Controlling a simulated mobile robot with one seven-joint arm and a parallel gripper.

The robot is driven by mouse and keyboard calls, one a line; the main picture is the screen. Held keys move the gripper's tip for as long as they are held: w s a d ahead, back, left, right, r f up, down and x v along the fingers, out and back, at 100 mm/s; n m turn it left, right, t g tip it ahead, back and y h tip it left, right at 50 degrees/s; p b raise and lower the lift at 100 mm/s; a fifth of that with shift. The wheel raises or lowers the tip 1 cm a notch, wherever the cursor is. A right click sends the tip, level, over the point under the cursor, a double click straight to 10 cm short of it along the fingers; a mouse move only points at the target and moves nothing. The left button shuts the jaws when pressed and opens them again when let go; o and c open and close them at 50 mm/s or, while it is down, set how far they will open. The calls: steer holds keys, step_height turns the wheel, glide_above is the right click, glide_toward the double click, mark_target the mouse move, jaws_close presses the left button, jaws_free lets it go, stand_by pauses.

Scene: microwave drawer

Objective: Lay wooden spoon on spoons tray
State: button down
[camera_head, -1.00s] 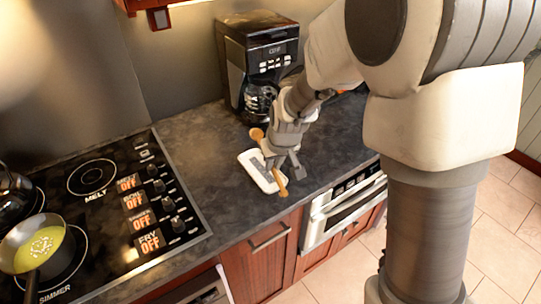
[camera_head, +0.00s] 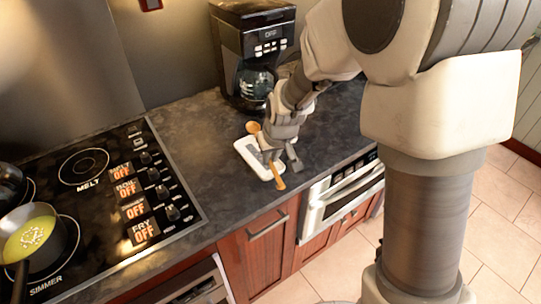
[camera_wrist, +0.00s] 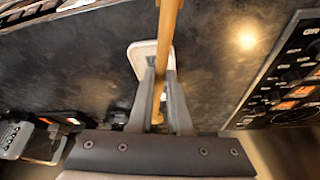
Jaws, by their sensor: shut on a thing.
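The wooden spoon (camera_head: 278,178) is held in my gripper (camera_head: 279,157), with its bowl toward the coffee maker and its handle end toward the counter's front edge. The white spoons tray (camera_head: 246,149) lies on the dark counter under and just left of the spoon. In the wrist view, my gripper (camera_wrist: 160,76) is shut on the spoon handle (camera_wrist: 169,30), and part of the tray (camera_wrist: 138,50) shows below it. The spoon overlaps the tray; whether they touch I cannot tell. My fingers hide the spoon's middle.
A black coffee maker (camera_head: 254,50) stands behind the tray. A black stovetop (camera_head: 100,205) with a pan (camera_head: 35,235) is at the left. A steel drawer appliance (camera_head: 335,205) is set below the counter at right. Bare counter lies left of the tray.

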steer(key=shift+f+b, duration=2.25)
steer(key=shift+f, duration=0.55)
steer(key=c, duration=0.7)
jaws_free()
steer(key=shift+c, duration=0.2)
steer(key=o, duration=0.6)
steer(key=shift+c, duration=0.2)
steer(key=p+v, duration=0.2)
steer(key=v, duration=1.5)
steer(key=s+d+r+m, duration=0.2)
steer(key=s+d, duration=0.3)
steer(key=s, duration=0.3)
steer(key=s+d+r+m+t+h, duration=0.1)
steer(key=s+d+r, duration=0.1)
steer(key=s+d, duration=0.4)
steer(key=s, duration=0.2)
steer(key=shift+s+r+m, duration=0.35)
steer(key=shift+s+m, duration=0.05)
